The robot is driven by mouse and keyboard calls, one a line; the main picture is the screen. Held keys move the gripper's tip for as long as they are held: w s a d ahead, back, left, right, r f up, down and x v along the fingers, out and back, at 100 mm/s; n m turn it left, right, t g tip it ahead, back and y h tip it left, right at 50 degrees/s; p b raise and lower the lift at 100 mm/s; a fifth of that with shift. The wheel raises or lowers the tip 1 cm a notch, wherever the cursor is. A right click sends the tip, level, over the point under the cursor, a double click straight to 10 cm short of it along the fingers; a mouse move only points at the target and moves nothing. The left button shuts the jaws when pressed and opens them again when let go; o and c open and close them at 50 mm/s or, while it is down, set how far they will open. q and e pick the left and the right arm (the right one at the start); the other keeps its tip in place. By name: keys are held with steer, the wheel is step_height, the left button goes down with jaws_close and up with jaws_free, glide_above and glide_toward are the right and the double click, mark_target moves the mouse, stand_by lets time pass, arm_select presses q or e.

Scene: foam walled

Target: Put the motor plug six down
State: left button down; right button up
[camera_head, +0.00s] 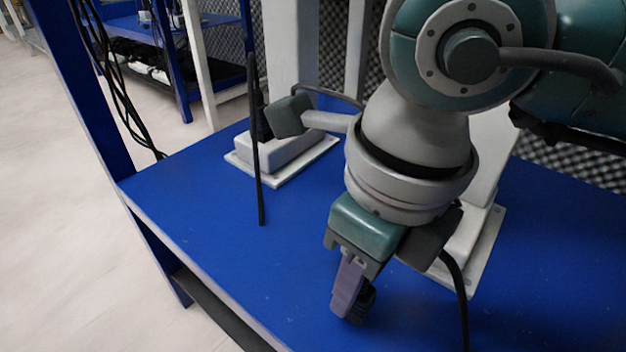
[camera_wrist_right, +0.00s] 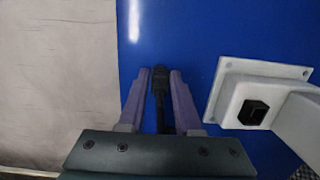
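My right gripper (camera_head: 350,312) points down over the blue table (camera_head: 205,190), close to its front edge. In the right wrist view its two purple-grey fingers (camera_wrist_right: 159,76) stand close on either side of the black motor plug (camera_wrist_right: 159,85). The fingers look shut on the plug, near its end. In the head view the plug (camera_head: 362,303) shows as a dark shape just right of the near finger, low over the table. Whether it touches the table cannot be told. My left gripper is not in view.
A white mount with a black square socket (camera_wrist_right: 253,112) stands right of the gripper in the wrist view. A white base (camera_head: 285,160) and a thin black rod or cable (camera_head: 258,165) stand farther back. A blue shelf (camera_head: 205,50) stands behind.

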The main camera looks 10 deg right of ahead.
steer(key=shift+o, duration=1.4)
